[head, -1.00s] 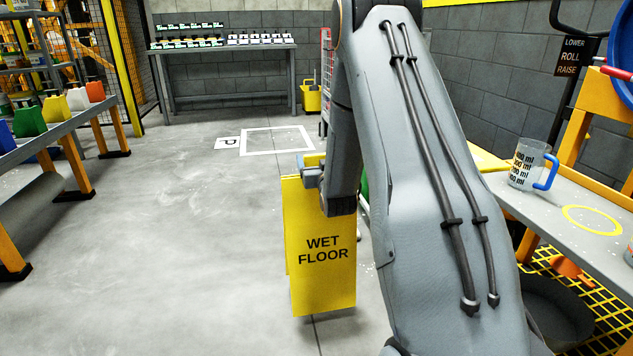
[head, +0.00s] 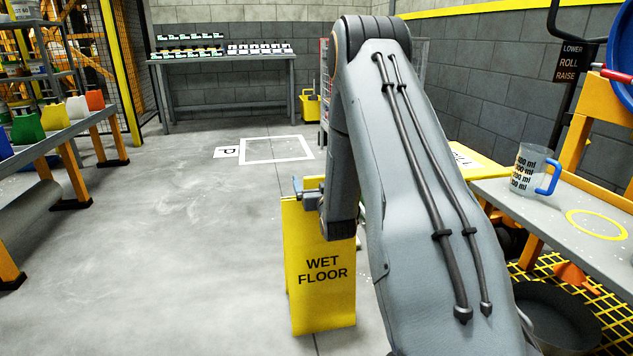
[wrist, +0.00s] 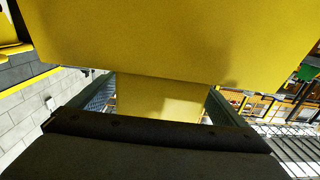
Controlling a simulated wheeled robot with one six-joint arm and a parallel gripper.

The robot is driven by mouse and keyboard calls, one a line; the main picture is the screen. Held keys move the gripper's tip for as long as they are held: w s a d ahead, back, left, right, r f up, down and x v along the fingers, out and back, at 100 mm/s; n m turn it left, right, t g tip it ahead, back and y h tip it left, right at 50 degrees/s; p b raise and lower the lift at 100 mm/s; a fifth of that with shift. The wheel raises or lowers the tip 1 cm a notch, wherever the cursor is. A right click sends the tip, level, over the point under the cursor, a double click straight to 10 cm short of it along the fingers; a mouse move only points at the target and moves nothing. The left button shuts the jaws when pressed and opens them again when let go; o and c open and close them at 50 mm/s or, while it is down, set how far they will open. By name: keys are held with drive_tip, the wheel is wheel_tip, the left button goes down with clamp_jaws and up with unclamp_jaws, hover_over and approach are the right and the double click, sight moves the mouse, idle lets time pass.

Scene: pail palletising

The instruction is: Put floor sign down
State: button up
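The yellow floor sign (head: 322,290) with "WET FLOOR" in black is upright in front of me, left of my arm in the head view. My gripper (head: 308,192) is at the sign's top edge and appears shut on it. In the wrist view, the yellow sign (wrist: 175,45) fills the top and passes between the two fingers. The fingertips are partly hidden by the sign. I cannot tell for certain whether the sign's lower edge touches the floor. A white square outline (head: 277,149) is marked on the floor beyond the sign, with a "P" plate (head: 227,152) beside it.
A bench with coloured containers (head: 56,116) stands at the left. At the right is a table (head: 545,205) with a measuring jug (head: 529,170). A back table (head: 222,55) and a yellow bucket (head: 311,104) are far off. The floor at left centre is clear.

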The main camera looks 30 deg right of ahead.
drive_tip(key=shift+r, duration=0.15)
drive_tip(key=p+v, duration=0.3)
drive_tip(key=v, duration=0.9)
drive_tip(key=w+a+n+g+y, duration=0.25)
drive_tip(key=a+g+y, duration=0.2)
drive_tip(key=a, duration=1.35)
drive_tip(key=s+a+r+n+g+y, duration=0.1)
drive_tip(key=s+a+g, duration=0.1)
drive_tip(key=s+a, duration=0.4)
drive_tip(key=s+a+n+g+y, duration=0.1)
drive_tip(key=s+a+n+g, duration=0.15)
drive_tip(key=a, duration=0.55)
drive_tip(key=s+a+r+n+g, duration=0.1)
drive_tip(key=s+a+g, duration=0.1)
drive_tip(key=s, duration=0.8)
drive_tip(key=s+a+r+n+g, duration=0.1)
drive_tip(key=s+a+r+g, duration=0.1)
drive_tip(key=s, duration=0.9)
drive_tip(key=s+a+r+n+g, duration=0.1)
drive_tip(key=s+a+g, duration=0.3)
drive_tip(key=s, duration=0.6)
drive_tip(key=shift+s+a+r+n, duration=0.4)
drive_tip(key=shift+a, duration=0.65)
